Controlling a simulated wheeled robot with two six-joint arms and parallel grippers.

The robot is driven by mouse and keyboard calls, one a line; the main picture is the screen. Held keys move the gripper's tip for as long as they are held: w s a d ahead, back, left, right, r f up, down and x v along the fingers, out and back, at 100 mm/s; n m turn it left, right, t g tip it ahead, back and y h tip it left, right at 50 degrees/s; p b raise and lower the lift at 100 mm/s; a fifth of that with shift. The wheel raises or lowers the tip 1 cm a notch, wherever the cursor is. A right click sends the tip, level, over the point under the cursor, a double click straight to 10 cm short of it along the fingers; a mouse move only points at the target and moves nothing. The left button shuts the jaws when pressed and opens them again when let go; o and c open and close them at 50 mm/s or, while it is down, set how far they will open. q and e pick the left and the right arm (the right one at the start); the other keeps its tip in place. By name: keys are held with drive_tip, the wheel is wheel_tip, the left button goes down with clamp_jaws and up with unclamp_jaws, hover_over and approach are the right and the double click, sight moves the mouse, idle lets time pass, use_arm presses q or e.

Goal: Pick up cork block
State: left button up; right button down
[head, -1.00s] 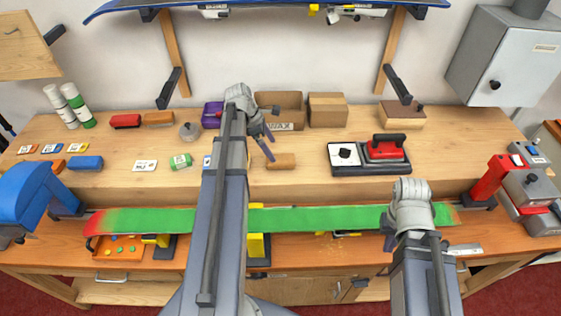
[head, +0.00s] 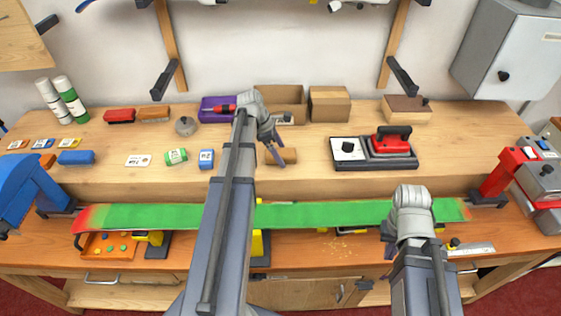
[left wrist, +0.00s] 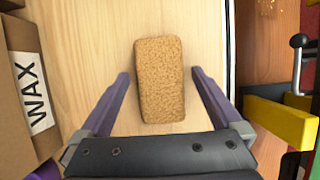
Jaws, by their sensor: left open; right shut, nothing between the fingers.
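The cork block (left wrist: 159,80) is a brown, speckled block with rounded corners, lying flat on the wooden bench top. In the head view the cork block (head: 287,156) is partly hidden behind my left gripper (head: 275,152). In the left wrist view my left gripper (left wrist: 160,85) is open, with one purple finger on each side of the block and a visible gap on both sides. I cannot tell its exact height above the bench. My right gripper (head: 388,252) hangs low at the front of the bench, in front of the green ski, mostly hidden by its arm.
A cardboard box marked WAX (left wrist: 24,90) stands near the left finger; it also shows in the head view (head: 290,100). A closed carton (head: 329,104) is beside it. A red iron (head: 390,141) sits on a dark tray to the right. The green ski (head: 330,213) runs along the front.

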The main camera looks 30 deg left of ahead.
sight(280, 152)
use_arm(q)
drive_tip(key=shift+d+f, duration=0.1)
drive_tip(key=shift+f, duration=0.1)
use_arm(e)
drive_tip(key=shift+f, duration=0.2)
use_arm(q)
drive_tip(key=shift+f, duration=0.25)
use_arm(e)
drive_tip(key=shift+f, duration=0.25)
use_arm(q)
drive_tip(key=c, duration=1.5)
drive_tip(key=shift+r, duration=0.15)
use_arm(e)
drive_tip(key=shift+r, duration=0.15)
